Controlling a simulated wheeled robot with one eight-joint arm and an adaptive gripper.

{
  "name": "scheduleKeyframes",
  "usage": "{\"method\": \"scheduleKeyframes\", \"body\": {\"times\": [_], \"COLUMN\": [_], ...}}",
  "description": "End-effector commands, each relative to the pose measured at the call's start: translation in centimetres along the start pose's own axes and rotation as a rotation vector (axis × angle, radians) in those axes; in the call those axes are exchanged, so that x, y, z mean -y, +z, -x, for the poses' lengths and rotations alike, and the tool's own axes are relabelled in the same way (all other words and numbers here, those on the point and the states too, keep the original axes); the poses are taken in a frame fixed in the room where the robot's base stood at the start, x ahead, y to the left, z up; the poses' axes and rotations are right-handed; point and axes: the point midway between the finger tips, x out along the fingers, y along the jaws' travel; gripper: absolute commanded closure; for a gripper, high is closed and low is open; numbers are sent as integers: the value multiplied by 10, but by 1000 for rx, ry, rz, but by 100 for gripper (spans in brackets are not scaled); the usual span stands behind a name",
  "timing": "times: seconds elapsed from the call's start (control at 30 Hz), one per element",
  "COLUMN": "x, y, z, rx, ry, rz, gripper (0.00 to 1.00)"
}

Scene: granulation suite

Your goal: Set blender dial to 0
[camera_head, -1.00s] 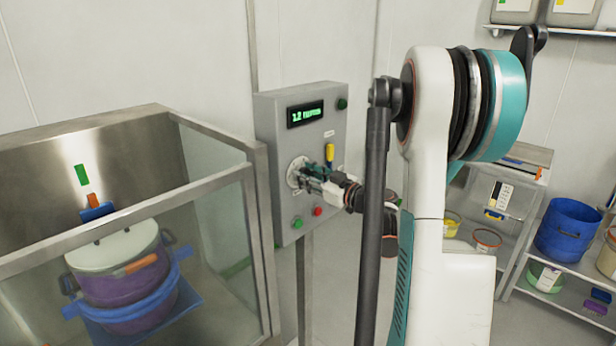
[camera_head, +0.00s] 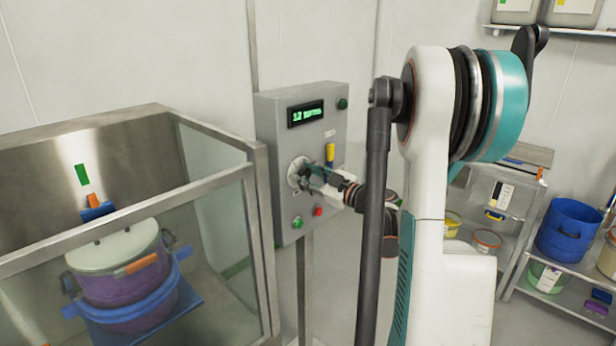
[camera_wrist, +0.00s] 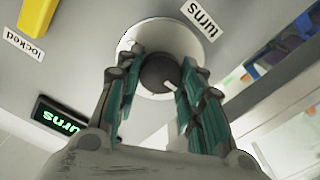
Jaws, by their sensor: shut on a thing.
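The blender dial (camera_wrist: 158,75) is a dark round knob with a white pointer line on a pale round plate (camera_wrist: 190,38). A label reading "turns" stands beside the plate in the wrist view. My gripper (camera_wrist: 152,85) is shut on the knob, one teal-padded finger on each side. In the head view my gripper (camera_head: 310,176) reaches the dial plate (camera_head: 294,172) on the grey control panel (camera_head: 268,125), and it hides most of the knob. The green display (camera_head: 305,113) above appears to read 12 or 1.2 with a blurred word after it.
The panel also carries a yellow switch handle (camera_head: 330,153), a red button (camera_head: 318,211), and green buttons (camera_head: 298,222). A glass-sided enclosure (camera_head: 225,185) with a purple lidded drum (camera_head: 122,265) stands left. Shelves with a blue bucket (camera_head: 567,228) stand right.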

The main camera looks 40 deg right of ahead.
Motion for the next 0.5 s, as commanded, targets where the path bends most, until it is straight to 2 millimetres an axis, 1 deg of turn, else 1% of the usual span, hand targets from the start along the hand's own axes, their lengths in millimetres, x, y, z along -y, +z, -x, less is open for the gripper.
{"method": "scheduleKeyframes", "body": {"times": [0.03,0.07,0.1,0.13,0.17,0.5], "x": [1,1,1,1,1,0], "y": [1,1,1,1,1,0], "z": [0,0,0,0,0,1], "rx": [2,2,2,2,1,0], "ry": [-2,-2,-2,-2,-2,0], "rz": [2,2,2,1,1,0], "gripper": [88,62,53,46,44,44]}}
